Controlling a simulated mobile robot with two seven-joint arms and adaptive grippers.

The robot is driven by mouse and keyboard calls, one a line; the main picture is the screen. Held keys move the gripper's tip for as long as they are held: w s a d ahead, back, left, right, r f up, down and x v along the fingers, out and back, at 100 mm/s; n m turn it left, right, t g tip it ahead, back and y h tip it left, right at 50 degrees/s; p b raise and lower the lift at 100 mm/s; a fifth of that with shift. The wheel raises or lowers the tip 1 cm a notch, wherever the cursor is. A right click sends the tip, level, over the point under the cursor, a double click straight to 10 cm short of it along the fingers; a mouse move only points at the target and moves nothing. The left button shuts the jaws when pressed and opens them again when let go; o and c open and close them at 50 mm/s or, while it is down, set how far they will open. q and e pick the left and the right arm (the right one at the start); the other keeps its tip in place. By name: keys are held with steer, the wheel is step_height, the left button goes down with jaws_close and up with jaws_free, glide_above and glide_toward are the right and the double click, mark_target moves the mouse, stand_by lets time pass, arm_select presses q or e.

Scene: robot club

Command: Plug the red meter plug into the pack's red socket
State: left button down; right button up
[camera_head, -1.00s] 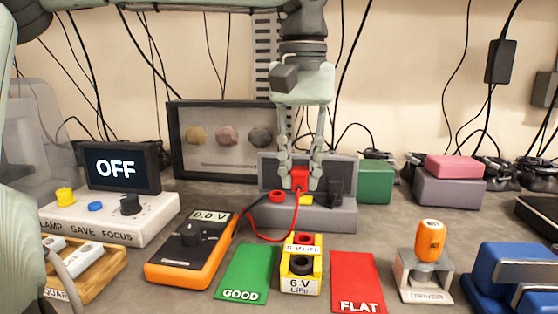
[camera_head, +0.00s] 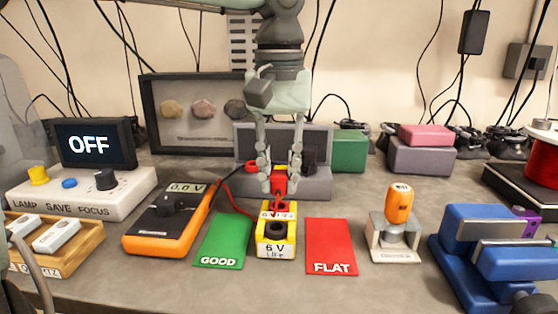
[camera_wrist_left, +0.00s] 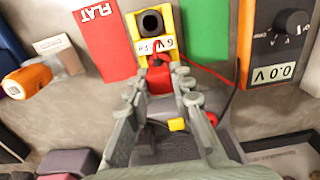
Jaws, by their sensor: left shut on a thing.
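My left gripper (camera_head: 279,182) comes down from the top middle and is shut on the red meter plug (camera_head: 279,187). The plug also shows between the fingertips in the left wrist view (camera_wrist_left: 159,80). The yellow pack (camera_head: 276,250), labelled 6 V, stands just in front of and below the plug. Its black socket (camera_wrist_left: 151,22) shows clearly. A red lead runs from the plug to the orange meter (camera_head: 168,222), which reads 0.0 V. My right gripper is not in view.
The grey plug stand (camera_head: 318,185) is behind the gripper. A green GOOD card (camera_head: 222,240) lies left of the pack and a red FLAT card (camera_head: 330,247) right of it. An orange-handled driver (camera_head: 399,207) stands farther right. Bare table lies in front.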

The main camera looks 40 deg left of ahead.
arm_select(q)
steer(key=shift+f, duration=0.3)
steer(key=shift+f+b, duration=0.4)
steer(key=shift+f, duration=0.5)
stand_by(2.5)
steer(key=c, duration=1.3)
jaws_free()
steer(key=shift+o, duration=0.2)
step_height(320, 180, up, 12)
steer(key=shift+r, duration=0.1)
